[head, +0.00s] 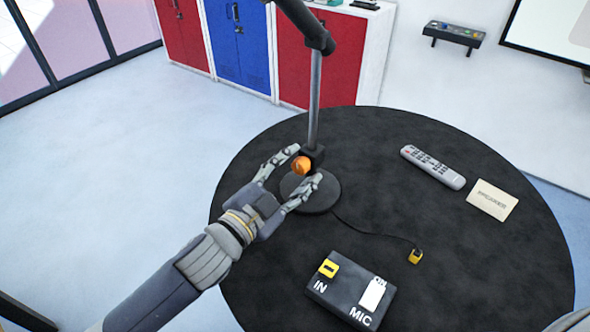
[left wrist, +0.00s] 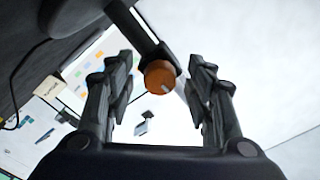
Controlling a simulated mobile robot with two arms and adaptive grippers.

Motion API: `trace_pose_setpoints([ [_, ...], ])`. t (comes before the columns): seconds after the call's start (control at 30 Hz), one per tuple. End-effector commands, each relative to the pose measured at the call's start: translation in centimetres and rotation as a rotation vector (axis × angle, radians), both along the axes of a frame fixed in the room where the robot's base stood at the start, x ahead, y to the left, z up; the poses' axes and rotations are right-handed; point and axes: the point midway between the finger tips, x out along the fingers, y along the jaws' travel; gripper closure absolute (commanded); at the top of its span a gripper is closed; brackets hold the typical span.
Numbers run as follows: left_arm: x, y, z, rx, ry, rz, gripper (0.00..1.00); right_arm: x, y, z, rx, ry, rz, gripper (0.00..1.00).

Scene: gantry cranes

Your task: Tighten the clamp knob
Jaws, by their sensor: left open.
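The orange clamp knob (head: 301,164) sits on a black clamp (head: 314,154) low on the upright pole (head: 315,100) of a stand. The stand's round black base (head: 318,196) rests on the dark round table. My left gripper (head: 308,165) is open, its fingers on either side of the knob in the head view. In the left wrist view the knob (left wrist: 159,74) shows beyond and between the open fingers, nearer the right one, with a pale mark on its face. Whether a finger touches it I cannot tell. My right gripper is not in view.
The round table (head: 450,280) also holds a grey remote (head: 433,167), a card (head: 492,200) and a black MIC box (head: 350,290). A cable with a yellow plug (head: 415,257) runs from the stand's base. Red and blue cabinets (head: 238,40) stand behind.

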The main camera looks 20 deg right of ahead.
Motion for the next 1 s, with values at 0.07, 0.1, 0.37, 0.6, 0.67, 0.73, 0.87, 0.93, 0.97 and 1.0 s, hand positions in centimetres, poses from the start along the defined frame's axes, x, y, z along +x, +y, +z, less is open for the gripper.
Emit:
trace_pose_setpoints([
  [0.07,-0.2,0.3,0.0,0.000,0.000,0.000,0.51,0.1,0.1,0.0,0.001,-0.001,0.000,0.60],
  [0.1,-0.4,0.6,-0.1,0.000,0.001,0.001,0.51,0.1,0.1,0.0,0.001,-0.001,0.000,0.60],
  [0.37,-3.4,4.5,-0.2,0.003,0.002,0.002,0.51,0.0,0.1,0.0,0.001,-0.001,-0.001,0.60],
  [0.6,-6.2,8.1,-0.2,0.003,0.002,0.002,0.51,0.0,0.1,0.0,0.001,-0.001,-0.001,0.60],
  [0.67,-6.6,8.6,-0.1,0.001,0.002,0.002,0.51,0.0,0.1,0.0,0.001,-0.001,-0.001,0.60],
  [0.73,-7.0,9.1,-0.1,0.001,0.002,0.001,0.51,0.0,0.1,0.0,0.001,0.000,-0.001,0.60],
  [0.87,-7.3,9.5,-0.1,0.001,0.001,0.001,0.51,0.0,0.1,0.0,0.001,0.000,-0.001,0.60],
  [0.93,-7.3,9.5,0.0,0.001,0.000,0.001,0.51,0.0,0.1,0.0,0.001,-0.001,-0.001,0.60],
  [0.97,-7.3,9.5,0.0,0.001,0.000,0.001,0.51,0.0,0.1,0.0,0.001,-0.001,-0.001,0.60],
  [1.0,-7.3,9.5,0.0,0.001,0.000,0.001,0.51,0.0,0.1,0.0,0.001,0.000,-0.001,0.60],
])
